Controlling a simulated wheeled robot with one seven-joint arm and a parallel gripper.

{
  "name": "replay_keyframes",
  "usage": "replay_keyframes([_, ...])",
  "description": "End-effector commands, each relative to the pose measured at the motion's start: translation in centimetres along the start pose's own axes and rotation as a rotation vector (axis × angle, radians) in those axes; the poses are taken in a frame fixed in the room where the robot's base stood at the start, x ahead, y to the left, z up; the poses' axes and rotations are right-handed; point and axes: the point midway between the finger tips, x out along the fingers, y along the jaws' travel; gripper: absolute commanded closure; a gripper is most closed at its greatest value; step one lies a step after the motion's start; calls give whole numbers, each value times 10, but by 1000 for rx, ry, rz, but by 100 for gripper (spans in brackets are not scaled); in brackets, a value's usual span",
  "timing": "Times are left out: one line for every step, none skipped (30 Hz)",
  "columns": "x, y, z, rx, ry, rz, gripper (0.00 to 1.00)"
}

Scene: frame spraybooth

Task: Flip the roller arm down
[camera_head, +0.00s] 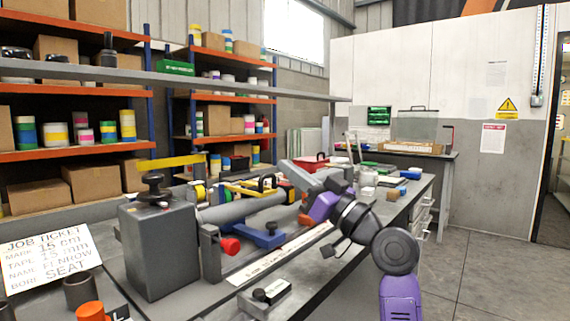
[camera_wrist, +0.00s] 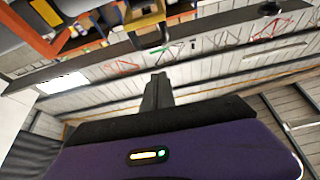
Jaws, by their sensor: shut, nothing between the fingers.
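My gripper (camera_head: 290,172) is shut and empty, above the far half of the bench in the head view. Its closed dark fingers (camera_wrist: 158,92) stand up in the middle of the wrist view. A grey box fixture (camera_head: 158,250) with a black knob stands at the near left, and a grey tube (camera_head: 238,209) runs from it toward my gripper. A blue arm-like part (camera_head: 262,237) lies below the tube, and a red roller-like end (camera_head: 230,246) sits on a grey bracket (camera_head: 210,255). I cannot tell which part is the roller arm. My wrist hides part of the bench.
A yellow bar (camera_head: 170,162) sits above the fixture. A job ticket (camera_head: 50,262) stands at the left. A small black-and-grey block (camera_head: 270,292) lies near the front edge. Shelves (camera_head: 68,153) line the back. Floor at right (camera_head: 480,270) is clear.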

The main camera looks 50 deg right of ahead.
Motion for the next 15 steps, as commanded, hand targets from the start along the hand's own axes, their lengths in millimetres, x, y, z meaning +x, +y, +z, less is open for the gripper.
replay_keyframes([-13, 2, 0, -1, 3, 6, 100])
replay_keyframes([-20, 2, 0, -1, 3, 6, 100])
replay_keyframes([-27, 2, 1, -1, 3, 5, 100])
replay_keyframes([-32, 1, 2, -2, 3, 4, 100])
replay_keyframes([-38, 1, 2, -3, 3, 4, 100])
replay_keyframes([-44, 1, 2, -3, 4, 4, 100])
replay_keyframes([-48, 1, 2, -2, 4, 4, 100])
replay_keyframes([-51, 1, 2, -2, 5, 4, 100])
replay_keyframes([-55, 1, 2, -2, 6, 3, 100])
replay_keyframes([-58, 1, 2, -2, 6, 3, 100])
replay_keyframes([-60, 1, 3, -2, 6, 3, 100])
replay_keyframes([-62, 1, 3, -3, 6, 3, 100])
replay_keyframes([-63, 1, 3, -3, 6, 2, 100])
replay_keyframes([-64, 1, 2, -4, 7, 2, 100])
replay_keyframes([-65, 1, 2, -4, 7, 2, 100])
